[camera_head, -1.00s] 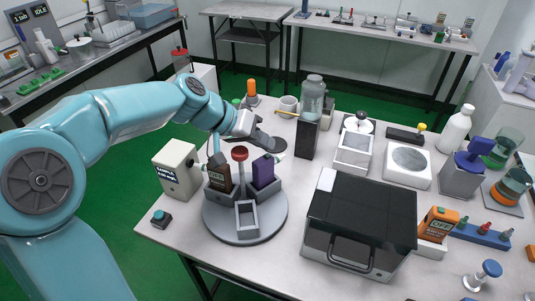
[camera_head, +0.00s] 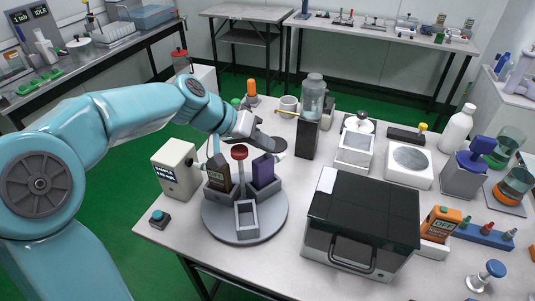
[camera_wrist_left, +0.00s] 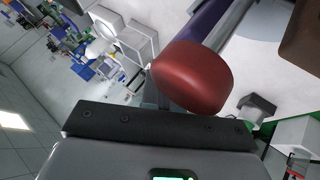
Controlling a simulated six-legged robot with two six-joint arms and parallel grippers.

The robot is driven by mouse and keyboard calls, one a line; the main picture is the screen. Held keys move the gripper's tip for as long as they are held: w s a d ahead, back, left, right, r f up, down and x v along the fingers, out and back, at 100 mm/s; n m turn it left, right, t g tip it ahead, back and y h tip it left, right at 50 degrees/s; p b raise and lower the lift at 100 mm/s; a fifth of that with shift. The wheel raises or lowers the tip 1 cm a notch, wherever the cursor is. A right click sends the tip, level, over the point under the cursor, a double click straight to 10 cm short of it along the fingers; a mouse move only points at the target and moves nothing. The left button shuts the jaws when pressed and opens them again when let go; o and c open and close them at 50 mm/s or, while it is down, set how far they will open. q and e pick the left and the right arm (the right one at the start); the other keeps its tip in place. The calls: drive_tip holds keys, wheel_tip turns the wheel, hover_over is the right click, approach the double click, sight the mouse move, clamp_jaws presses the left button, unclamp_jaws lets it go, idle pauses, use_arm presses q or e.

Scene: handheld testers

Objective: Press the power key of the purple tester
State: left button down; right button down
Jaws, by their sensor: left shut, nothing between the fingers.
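The purple tester (camera_head: 263,170) stands upright in a grey holder on a round grey turntable (camera_head: 222,225). A purple strip, likely the same tester (camera_wrist_left: 203,22), shows at the top of the left wrist view. Its power key cannot be made out. My left gripper (camera_head: 272,143) is shut and empty, just behind and above the purple tester in the head view. I cannot tell whether it touches the tester. A red knob (camera_head: 239,153) rises from the turntable's middle; it fills the centre of the left wrist view (camera_wrist_left: 193,77) and hides the fingertips there. My right gripper is not in view.
A dark brown tester (camera_head: 217,174) stands left of the red knob, and an empty grey holder (camera_head: 246,218) is in front. A beige box (camera_head: 176,170) and a blue button (camera_head: 158,218) are at left. A large black-lidded case (camera_head: 365,215) stands right of the turntable.

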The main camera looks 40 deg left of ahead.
use_arm(q)
drive_tip(key=shift+s+d+f+b, duration=0.1)
drive_tip(key=shift+s+f+b, duration=0.05)
drive_tip(key=shift+f+b, duration=0.3)
drive_tip(key=shift+s+d+f+b, duration=0.1)
drive_tip(key=shift+f+b, duration=0.25)
drive_tip(key=shift+f, duration=0.15)
idle(0.8)
drive_tip(key=shift+r, duration=0.35)
wheel_tip(320, 180, up, 5)
drive_tip(key=p, duration=0.3)
drive_tip(key=shift+f+p, duration=0.2)
drive_tip(key=shift+p, duration=0.1)
drive_tip(key=shift+w+a+r+p, duration=0.1)
drive_tip(key=shift+w+r+p, duration=0.05)
drive_tip(key=shift+r+p, duration=0.25)
drive_tip(key=shift+r, duration=0.1)
